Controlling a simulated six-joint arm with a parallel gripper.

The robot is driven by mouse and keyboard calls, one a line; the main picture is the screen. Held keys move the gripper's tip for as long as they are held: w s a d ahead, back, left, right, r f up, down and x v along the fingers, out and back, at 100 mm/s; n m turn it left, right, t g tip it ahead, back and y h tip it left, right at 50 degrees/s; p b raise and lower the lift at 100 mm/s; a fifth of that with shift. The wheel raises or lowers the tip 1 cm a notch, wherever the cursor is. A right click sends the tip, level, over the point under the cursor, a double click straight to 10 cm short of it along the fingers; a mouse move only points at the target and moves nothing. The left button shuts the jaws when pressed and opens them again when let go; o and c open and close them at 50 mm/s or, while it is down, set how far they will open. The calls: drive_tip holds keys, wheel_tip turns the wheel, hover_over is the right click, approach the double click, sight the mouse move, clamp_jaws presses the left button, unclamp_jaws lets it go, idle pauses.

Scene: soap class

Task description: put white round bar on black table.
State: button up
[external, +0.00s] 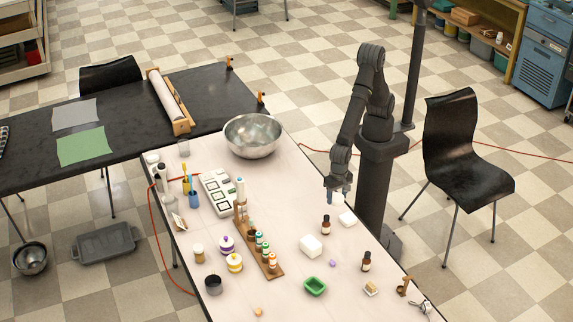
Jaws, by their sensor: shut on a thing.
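My gripper (338,190) points down over the right side of the white table. It is shut on a small white piece (335,200), which looks like the white round bar. The fingers partly hide it, and its exact shape and height above the table are hard to tell. Another white piece (347,218) lies just below it in the picture. The black table (120,142) stands at the left, far from my gripper, with a grey sheet and a green sheet (81,147) on it.
A metal bowl (252,136) stands between my gripper and the black table. A paper roll (166,98) lies on the black table. Bottles in a wooden rack (276,270), a white block (311,246), a green dish (315,286) and a brown bottle (326,225) stand on the white table.

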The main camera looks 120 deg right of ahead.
drive_tip(key=w+d+f+n, duration=0.2)
drive_tip(key=d+n, duration=0.3)
drive_tip(key=d, duration=0.5)
drive_tip(key=w+d+f+n, duration=0.2)
drive_tip(key=d+n, duration=0.4)
drive_tip(key=d, duration=0.5)
drive_tip(key=w+d+f+n, duration=0.3)
drive_tip(key=d+n, duration=0.3)
drive_tip(key=d, duration=0.5)
drive_tip(key=shift+d+f, duration=0.2)
drive_tip(key=shift+f, duration=0.2)
drive_tip(key=w+r, duration=0.8)
drive_tip(key=w, duration=0.1)
hover_over(267, 204)
wheel_tip(267, 204, down, 6)
drive_tip(key=shift+s+f, duration=0.1)
drive_tip(key=shift+f, duration=0.15)
drive_tip(key=shift+a+f, duration=0.1)
drive_tip(key=shift+f, duration=1.9)
